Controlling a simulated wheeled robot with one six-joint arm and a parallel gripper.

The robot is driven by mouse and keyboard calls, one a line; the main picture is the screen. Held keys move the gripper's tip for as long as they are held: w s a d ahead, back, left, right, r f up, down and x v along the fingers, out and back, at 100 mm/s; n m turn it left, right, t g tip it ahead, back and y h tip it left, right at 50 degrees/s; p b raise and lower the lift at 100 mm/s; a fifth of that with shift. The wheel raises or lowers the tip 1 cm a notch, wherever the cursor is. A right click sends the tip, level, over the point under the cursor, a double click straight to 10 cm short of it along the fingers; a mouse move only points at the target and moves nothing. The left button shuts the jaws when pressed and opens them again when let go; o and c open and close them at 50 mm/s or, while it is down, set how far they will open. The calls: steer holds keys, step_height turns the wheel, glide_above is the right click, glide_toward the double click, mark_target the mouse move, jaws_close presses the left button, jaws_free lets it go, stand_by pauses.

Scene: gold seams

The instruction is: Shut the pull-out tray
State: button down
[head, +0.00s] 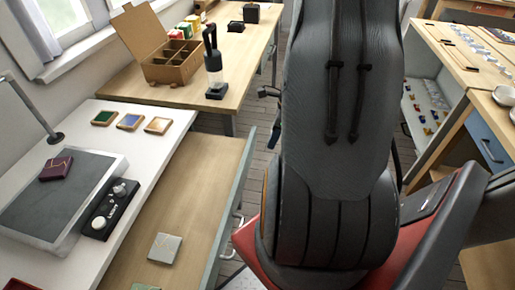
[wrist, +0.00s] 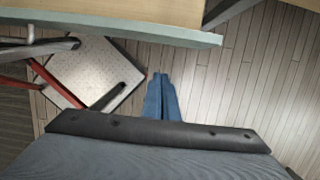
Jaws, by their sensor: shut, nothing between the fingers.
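The pull-out tray (head: 182,210) is a wooden board with a grey-green front, drawn well out from under the white desk (head: 150,137). A pale square tile (head: 164,248) with a gold seam lies on it, and part of a green piece shows at the bottom of the picture. In the wrist view the tray's green front edge (wrist: 150,32) crosses the top. My gripper (wrist: 160,76) has blue fingers held together with nothing between them. The fingertips are apart from the front, with floor showing between. In the head view my arm hides most of the gripper.
On the desk are a grey mat with a dark red tile (head: 56,168), a black control box (head: 109,207) and several framed tiles. A wooden table (head: 130,88) with an open box stands behind. A white base plate (wrist: 95,75) and red bars are below the tray.

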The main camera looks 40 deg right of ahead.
steer(key=w+a+f, duration=0.3)
steer(key=w+f, duration=0.1)
steer(key=shift+f, duration=0.15)
stand_by(0.4)
steer(key=shift+w+a, duration=0.1)
